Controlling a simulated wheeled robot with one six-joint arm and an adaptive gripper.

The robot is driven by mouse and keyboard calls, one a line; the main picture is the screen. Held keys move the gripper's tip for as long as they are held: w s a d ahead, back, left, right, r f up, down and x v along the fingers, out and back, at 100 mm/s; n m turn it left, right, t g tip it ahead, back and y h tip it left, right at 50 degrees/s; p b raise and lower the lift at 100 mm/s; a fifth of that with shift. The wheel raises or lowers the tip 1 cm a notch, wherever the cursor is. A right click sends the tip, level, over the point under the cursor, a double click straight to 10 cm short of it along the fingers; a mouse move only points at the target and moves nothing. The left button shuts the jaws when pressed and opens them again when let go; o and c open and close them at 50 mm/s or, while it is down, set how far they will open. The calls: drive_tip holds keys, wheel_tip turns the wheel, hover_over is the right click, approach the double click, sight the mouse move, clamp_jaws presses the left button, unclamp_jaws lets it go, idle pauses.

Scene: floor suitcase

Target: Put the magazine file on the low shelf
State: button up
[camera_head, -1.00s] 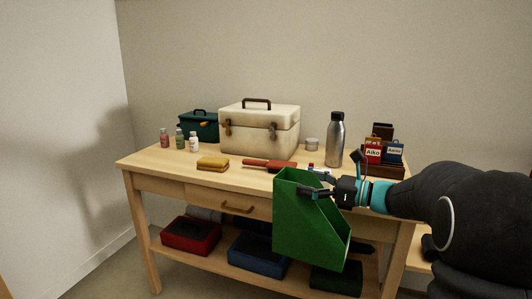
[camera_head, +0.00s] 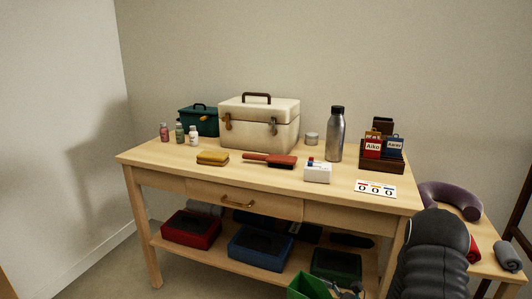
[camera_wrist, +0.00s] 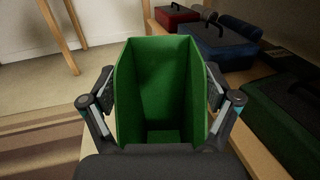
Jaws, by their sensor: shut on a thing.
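The green magazine file (camera_head: 308,287) is at the bottom edge of the head view, mostly cut off, in front of the table. In the wrist view the file (camera_wrist: 160,85) stands open side up between the fingers of my gripper (camera_wrist: 162,95), which is shut on its two sides. The gripper (camera_head: 345,291) shows only in part in the head view. The low shelf (camera_head: 215,256) runs under the wooden table (camera_head: 150,160). The file is low, near the shelf's right front; I cannot tell whether it touches anything.
On the low shelf lie a red case (camera_head: 191,229), a blue case (camera_head: 260,248) and a dark green case (camera_head: 336,263), which is close to the file's right side in the wrist view. A side bench (camera_head: 487,262) with a purple neck pillow (camera_head: 450,198) stands at the right.

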drive_tip(key=shift+w+d+f+m+t+h, duration=0.2)
drive_tip(key=shift+d+f+m+t+h, duration=0.15)
drive_tip(key=shift+d+m+t+h, duration=0.2)
drive_tip(key=shift+w+d+f+m+t+h, duration=0.2)
drive_tip(key=shift+d+f+m+t+h, duration=0.1)
drive_tip(key=shift+m+t+h, duration=0.25)
drive_tip(key=shift+d+m+t+h, duration=0.3)
drive_tip(key=shift+m+t+h, duration=0.6)
drive_tip(key=shift+t+h, duration=0.2)
drive_tip(key=shift+f+m+t+h, duration=0.15)
drive_tip(key=shift+m+t+h, duration=0.2)
drive_tip(key=shift+h, duration=0.25)
drive_tip(key=shift+s+a+f+m+h, duration=0.1)
drive_tip(key=shift+s+f+m+h, duration=0.05)
drive_tip(key=shift+s+m+h, duration=0.2)
drive_tip(key=shift+s+a+f+t, duration=0.15)
drive_tip(key=shift+a+t, duration=0.1)
drive_tip(key=shift+a, duration=0.65)
